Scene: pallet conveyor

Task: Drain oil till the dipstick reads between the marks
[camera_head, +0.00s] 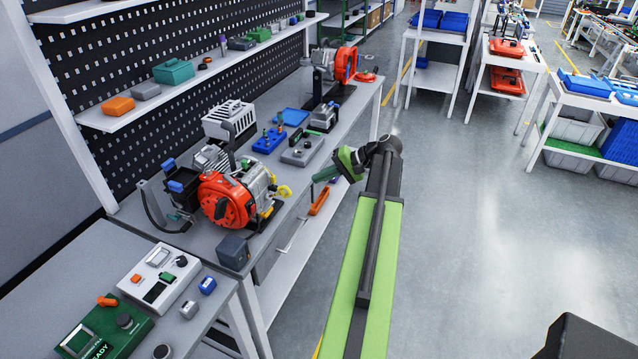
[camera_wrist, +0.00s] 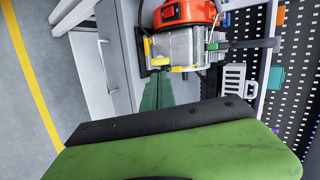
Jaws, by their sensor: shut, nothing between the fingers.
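The engine (camera_head: 228,200), with an orange starter cover and grey metal body, stands on the workbench. Yellow parts (camera_head: 284,190) stick out on its right side; I cannot tell which is the dipstick or a drain plug. In the wrist view the engine (camera_wrist: 183,45) is at the top, with yellow parts (camera_wrist: 160,61) at its lower left. My gripper (camera_head: 315,180) is shut and empty, off the bench's front edge and right of the engine, apart from it. In the wrist view its green fingers (camera_wrist: 165,76) point toward the engine. No oil or dipstick reading can be seen.
A blue fixture (camera_head: 268,142), a grey block (camera_head: 302,152) and a second orange machine (camera_head: 345,64) stand farther along the bench. A dark box (camera_head: 233,252) sits before the engine. An orange tray (camera_head: 319,201) lies below bench level. The floor (camera_head: 470,220) to the right is clear.

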